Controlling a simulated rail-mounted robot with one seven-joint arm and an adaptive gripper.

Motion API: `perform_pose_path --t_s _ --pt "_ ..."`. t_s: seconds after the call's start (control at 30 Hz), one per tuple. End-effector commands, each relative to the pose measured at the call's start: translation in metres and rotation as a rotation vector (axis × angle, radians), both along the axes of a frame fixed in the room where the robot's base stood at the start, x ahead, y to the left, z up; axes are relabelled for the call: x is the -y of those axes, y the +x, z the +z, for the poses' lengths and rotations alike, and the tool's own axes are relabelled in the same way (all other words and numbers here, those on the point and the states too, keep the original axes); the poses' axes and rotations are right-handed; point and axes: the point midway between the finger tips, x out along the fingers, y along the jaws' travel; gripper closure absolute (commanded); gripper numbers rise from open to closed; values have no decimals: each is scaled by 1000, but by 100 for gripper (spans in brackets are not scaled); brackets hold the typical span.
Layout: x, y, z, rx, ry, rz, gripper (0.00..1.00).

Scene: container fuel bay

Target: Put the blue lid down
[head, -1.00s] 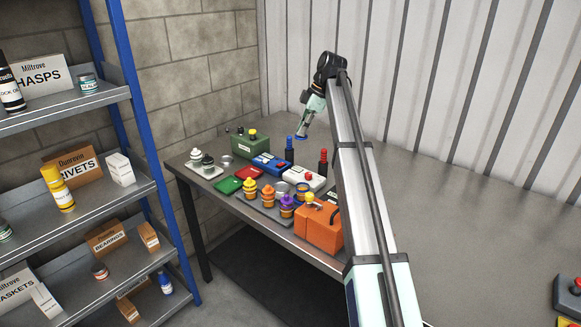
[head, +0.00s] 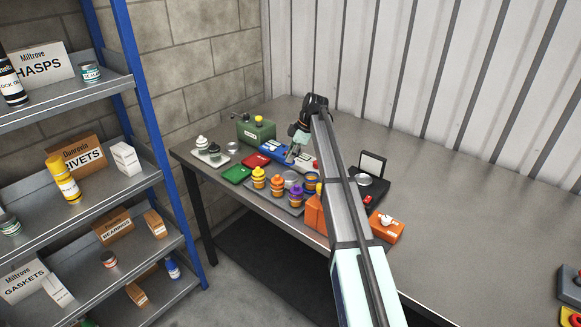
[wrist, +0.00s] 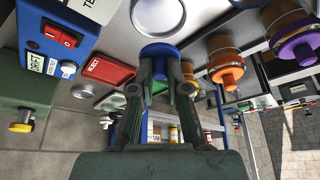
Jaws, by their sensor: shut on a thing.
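The blue lid (wrist: 158,52) is between the two fingertips of my gripper (wrist: 158,80) in the wrist view. My gripper is shut on it. The lid is over the grey tabletop, close to a round silver disc (wrist: 158,14); I cannot tell whether it touches the surface below. In the head view my gripper (head: 291,153) is low over the bench, near the blue device (head: 272,152) and behind the row of jars. The lid is too small there to make out clearly.
Jars with yellow (head: 258,174), orange (head: 277,182) and purple (head: 296,192) tops stand close by. A red tray (head: 255,160) and green tray (head: 237,174) lie to the left. An orange box (head: 315,213) stands at the front. The bench's right side is largely clear.

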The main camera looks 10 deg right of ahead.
Motion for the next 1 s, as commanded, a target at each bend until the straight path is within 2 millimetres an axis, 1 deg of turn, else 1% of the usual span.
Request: perform_pose_path --t_s 0.1,0.37,0.63,1.0 --pt "0 -1 -16 -1 0 0 99" --pt "0 0 -31 1 0 0 99" --pt "0 0 -64 0 0 0 99" --pt "0 0 -70 1 0 1 99"
